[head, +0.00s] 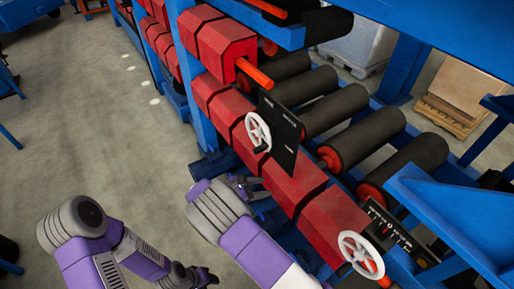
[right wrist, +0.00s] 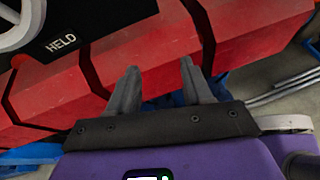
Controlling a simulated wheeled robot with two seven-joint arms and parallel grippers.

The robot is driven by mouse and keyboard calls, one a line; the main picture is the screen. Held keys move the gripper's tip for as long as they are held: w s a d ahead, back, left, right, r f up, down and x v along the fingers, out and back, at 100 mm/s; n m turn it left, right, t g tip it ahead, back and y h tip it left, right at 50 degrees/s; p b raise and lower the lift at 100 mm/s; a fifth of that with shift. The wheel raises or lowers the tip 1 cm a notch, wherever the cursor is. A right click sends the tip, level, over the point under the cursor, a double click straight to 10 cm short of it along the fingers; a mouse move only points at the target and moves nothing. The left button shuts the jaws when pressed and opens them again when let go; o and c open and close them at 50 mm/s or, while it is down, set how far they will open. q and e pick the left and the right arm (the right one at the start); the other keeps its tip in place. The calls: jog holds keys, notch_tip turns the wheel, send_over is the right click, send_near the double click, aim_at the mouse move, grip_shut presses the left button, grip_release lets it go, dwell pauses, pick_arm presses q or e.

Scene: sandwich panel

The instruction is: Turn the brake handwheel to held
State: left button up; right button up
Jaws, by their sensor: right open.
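A white handwheel (head: 258,132) with a dark handle knob stands on the front of the red housings, beside a black plate (head: 284,138). In the right wrist view the white wheel (right wrist: 12,26) is cut off at the upper left, and its black plate (right wrist: 75,30) reads HELD. The plate's other lettering is too small to read in the head view. My right gripper (head: 245,184) is below this wheel, apart from it. Its two grey fingers (right wrist: 158,88) are open and empty, in front of the red housing. My left gripper (head: 200,275) is low in the head view, small and dark.
A second white handwheel (head: 361,254) with a marked black plate (head: 393,232) sits at the lower right. A red-orange bar (head: 254,73) juts out above the first wheel. Dark rollers (head: 367,125) and blue frame beams lie behind. Grey floor (head: 120,120) is open at left.

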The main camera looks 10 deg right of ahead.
aim_at(257, 150)
jog(key=w+a+r+n+t+h, duration=0.1)
jog(key=w+a+r+t+h, duration=0.15)
jog(key=r, duration=0.45)
jog(key=w+a+r+t+h, duration=0.1)
jog(key=a+r, duration=0.3)
jog(key=r, duration=0.2)
jog(key=x, duration=0.7)
jog(key=shift+s+d+r+p, duration=0.1)
jog(key=shift+d+r+p, duration=0.1)
jog(key=shift+p, duration=0.15)
grip_shut()
